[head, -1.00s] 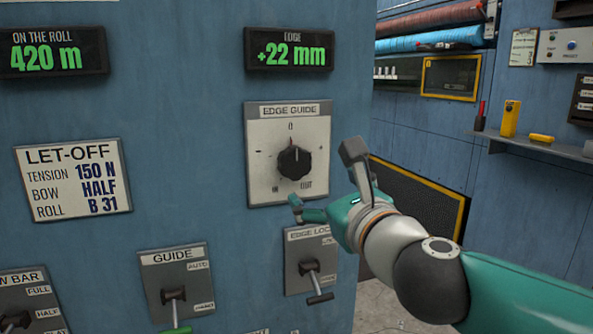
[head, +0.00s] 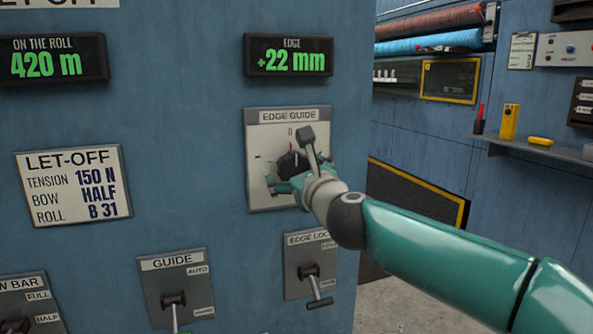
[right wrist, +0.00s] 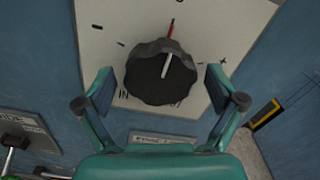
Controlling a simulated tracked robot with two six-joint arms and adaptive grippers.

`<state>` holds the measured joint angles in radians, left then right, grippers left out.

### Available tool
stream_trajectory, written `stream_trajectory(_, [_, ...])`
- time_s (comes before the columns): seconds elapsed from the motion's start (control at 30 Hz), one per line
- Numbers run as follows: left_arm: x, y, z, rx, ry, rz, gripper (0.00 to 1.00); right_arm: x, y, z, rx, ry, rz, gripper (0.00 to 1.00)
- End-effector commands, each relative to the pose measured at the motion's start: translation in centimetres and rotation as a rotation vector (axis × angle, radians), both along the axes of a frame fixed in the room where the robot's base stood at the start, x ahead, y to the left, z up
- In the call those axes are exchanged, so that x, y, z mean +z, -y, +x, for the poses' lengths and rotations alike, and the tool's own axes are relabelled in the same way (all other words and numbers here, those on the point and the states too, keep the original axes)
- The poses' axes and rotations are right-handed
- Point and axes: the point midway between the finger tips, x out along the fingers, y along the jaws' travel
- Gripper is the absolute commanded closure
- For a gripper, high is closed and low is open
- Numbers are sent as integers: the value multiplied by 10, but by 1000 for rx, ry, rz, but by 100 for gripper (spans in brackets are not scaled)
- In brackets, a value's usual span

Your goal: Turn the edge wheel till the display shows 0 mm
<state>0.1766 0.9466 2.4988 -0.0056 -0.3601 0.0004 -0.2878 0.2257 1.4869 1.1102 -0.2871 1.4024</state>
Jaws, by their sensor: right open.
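The edge display (head: 289,56) reads +22 mm in green. Below it, the edge wheel is a black round knob (head: 289,162) on the white EDGE GUIDE plate (head: 257,141). In the right wrist view the knob (right wrist: 150,82) has a white pointer line aimed up, close to a red mark on the plate. My right gripper (head: 291,160) is at the knob and partly covers it in the head view. Its open fingers stand on either side of the knob, with a gap showing on both sides in the right wrist view (right wrist: 160,86). My left gripper is not in view.
Below are the EDGE LOCK lever (head: 311,274) and the GUIDE lever (head: 173,299), both sticking out of the panel. The LET-OFF card (head: 72,186) is at left. A shelf (head: 540,150) with small tools is at right.

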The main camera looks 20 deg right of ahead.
Motion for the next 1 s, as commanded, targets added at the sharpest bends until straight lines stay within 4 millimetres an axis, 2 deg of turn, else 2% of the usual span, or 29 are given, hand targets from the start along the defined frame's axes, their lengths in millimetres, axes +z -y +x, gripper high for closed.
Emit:
stream_trajectory(0.1, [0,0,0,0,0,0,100,0,0,0,1,0,0,6])
stream_trajectory(0.47, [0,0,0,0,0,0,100,0,-1,0,2,-1,0,66])
stream_trajectory(0.77, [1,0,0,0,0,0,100,0,-1,0,1,1,-30,66])
stream_trajectory(1.0, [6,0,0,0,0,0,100,1,-1,0,2,3,-143,66])
